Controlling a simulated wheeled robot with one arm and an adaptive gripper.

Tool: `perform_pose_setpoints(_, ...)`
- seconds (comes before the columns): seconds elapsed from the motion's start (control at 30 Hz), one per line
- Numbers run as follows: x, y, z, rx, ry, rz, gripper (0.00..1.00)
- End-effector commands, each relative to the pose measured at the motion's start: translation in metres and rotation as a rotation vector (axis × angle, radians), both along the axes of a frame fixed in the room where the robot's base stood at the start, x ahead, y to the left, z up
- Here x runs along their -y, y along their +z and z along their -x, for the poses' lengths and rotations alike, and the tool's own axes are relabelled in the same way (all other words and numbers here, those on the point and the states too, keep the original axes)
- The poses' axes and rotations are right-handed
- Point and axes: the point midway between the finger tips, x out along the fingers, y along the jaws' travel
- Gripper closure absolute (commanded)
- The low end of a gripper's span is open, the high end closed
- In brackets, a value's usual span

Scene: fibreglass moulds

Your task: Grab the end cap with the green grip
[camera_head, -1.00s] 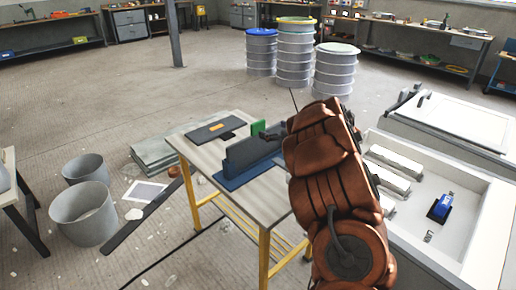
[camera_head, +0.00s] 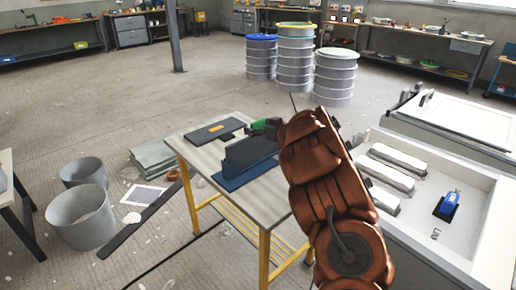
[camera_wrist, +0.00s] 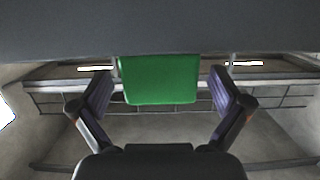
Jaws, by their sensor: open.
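The green grip (camera_wrist: 160,80) is in the middle of the wrist view, between the two spread fingers of my gripper (camera_wrist: 161,92). There are gaps on both sides, and neither finger touches it. In the head view the green grip (camera_head: 260,125) shows at the back of the table, partly covered by my gripper (camera_head: 268,126). It is near a dark grey upright block (camera_head: 247,153) on a blue base (camera_head: 243,177). The end cap's body cannot be told clearly; a dark grey surface fills the top of the wrist view.
A dark flat plate with an orange grip (camera_head: 216,128) lies at the table's left back. The wooden table (camera_head: 262,210) has yellow legs. A white tray (camera_head: 470,250) with white bars and a blue tool stands right. Barrels and two bins stand on the floor.

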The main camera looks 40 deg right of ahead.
Motion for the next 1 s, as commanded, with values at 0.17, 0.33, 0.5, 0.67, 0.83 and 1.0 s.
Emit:
perform_pose_setpoints(0.17,0.0001,0.0007,-0.0004,0.001,0.000,0.000,0.00)
perform_pose_setpoints(0.33,0.0003,0.0009,-0.0002,0.001,0.000,0.000,0.15)
perform_pose_setpoints(0.5,0.0003,0.0009,-0.0001,0.001,-0.001,0.000,0.32)
perform_pose_setpoints(0.67,0.0003,0.0009,-0.0001,0.001,-0.001,0.000,0.49)
perform_pose_setpoints(0.83,0.0003,0.0009,-0.0001,0.001,-0.001,0.000,0.67)
perform_pose_setpoints(1.0,0.0003,0.0010,-0.0001,0.001,-0.001,0.000,0.84)
